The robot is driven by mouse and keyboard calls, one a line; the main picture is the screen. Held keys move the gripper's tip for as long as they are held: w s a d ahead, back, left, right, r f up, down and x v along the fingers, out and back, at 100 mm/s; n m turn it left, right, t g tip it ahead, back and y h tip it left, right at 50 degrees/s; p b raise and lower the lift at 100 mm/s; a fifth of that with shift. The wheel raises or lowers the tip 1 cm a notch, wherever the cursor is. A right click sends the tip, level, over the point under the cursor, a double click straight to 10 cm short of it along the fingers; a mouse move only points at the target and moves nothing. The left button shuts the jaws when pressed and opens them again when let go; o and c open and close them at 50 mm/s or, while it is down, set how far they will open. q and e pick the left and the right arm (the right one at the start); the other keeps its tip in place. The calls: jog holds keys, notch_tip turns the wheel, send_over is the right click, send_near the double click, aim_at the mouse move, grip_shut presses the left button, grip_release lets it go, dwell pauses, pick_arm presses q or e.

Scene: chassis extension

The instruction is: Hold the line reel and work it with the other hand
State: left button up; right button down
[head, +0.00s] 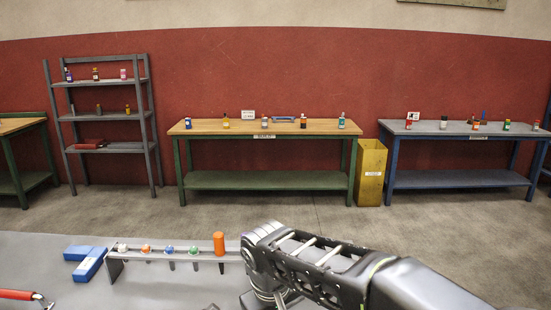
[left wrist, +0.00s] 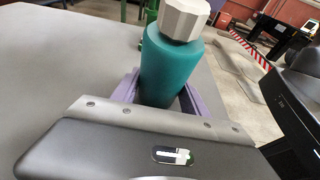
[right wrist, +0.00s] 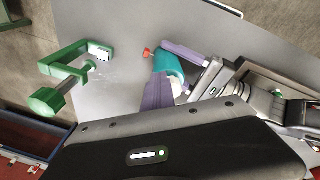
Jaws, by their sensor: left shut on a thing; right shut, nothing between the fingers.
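The line reel (left wrist: 168,62) is a teal, tapered cylinder with a pale, many-sided cap (left wrist: 180,18). In the left wrist view it sits between the purple fingers of my left gripper (left wrist: 160,90), which is shut on it. In the right wrist view the teal reel (right wrist: 168,66) shows partly, with a small red knob (right wrist: 147,52) beside it. My right gripper (right wrist: 157,90) is shut and empty, its purple fingers close to the reel; I cannot tell whether they touch. In the head view the reel and both grippers are out of sight.
A green clamp (right wrist: 70,72) lies on the grey table (head: 150,285). A small rack (head: 172,256) with an orange cylinder (head: 219,243) and blue blocks (head: 87,260) stand on the table, with a red-handled tool (head: 18,295) at left. Workbenches and a yellow bin (head: 370,172) are beyond.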

jog(key=shift+s+a, duration=0.15)
jog(key=shift+a, duration=0.1)
jog(key=shift+s+a+f, duration=0.15)
jog(key=shift+s+a, duration=0.25)
jog(key=shift+a, duration=0.5)
dwell(0.4)
jog(key=shift+s, duration=0.25)
jog(key=shift+s+d, duration=0.1)
jog(key=shift+s, duration=0.1)
dwell(0.3)
